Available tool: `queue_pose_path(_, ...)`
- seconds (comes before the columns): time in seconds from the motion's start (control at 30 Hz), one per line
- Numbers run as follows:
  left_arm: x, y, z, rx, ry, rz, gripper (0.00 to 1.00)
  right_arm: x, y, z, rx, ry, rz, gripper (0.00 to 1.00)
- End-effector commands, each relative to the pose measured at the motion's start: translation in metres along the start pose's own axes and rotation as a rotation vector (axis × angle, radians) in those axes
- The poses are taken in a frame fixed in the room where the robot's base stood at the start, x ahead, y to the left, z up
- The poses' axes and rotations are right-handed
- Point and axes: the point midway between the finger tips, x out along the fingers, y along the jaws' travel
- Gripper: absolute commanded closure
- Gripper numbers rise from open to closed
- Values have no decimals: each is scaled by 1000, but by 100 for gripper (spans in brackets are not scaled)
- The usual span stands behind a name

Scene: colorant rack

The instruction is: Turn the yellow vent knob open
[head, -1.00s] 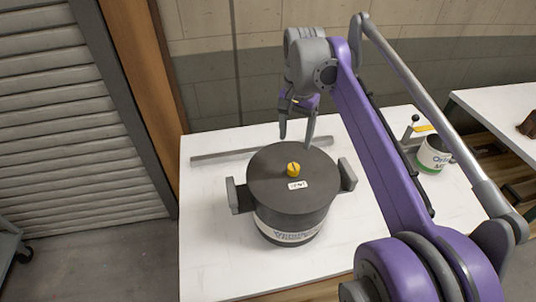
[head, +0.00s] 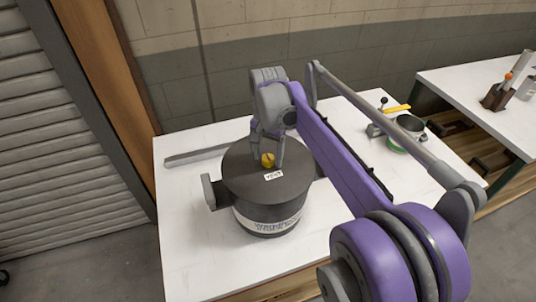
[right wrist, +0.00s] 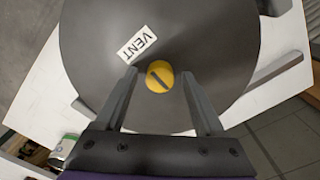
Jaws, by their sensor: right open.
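The yellow vent knob (head: 268,160) sits on the dark grey lid of a round pot (head: 262,190) on the white table. In the right wrist view the knob (right wrist: 159,76) has a dark slot across its top, and a white VENT label (right wrist: 137,45) lies beside it. My right gripper (head: 266,158) is open over the lid. In the right wrist view its two fingers (right wrist: 158,85) stand on either side of the knob, with gaps; I cannot tell whether either touches it. My left gripper is not in view.
The pot has side handles, one (head: 208,190) at its left. A grey bar (head: 195,155) lies behind it on the white table (head: 185,250). A can and a yellow-handled device (head: 397,108) stand at the right back. The front left of the table is clear.

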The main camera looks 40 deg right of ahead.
Motion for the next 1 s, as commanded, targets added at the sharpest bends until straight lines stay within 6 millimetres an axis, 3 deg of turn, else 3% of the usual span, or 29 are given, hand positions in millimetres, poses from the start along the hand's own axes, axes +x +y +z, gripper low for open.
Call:
queue_pose_path(0.13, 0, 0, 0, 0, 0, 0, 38, 0, 0, 0, 0, 0, 0, 33)
queue_pose_path(0.5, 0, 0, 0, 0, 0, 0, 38, 0, 0, 0, 0, 0, 0, 99)
queue_pose_path(1.0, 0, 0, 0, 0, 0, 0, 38, -1, 0, 0, -88, 0, 0, 100)
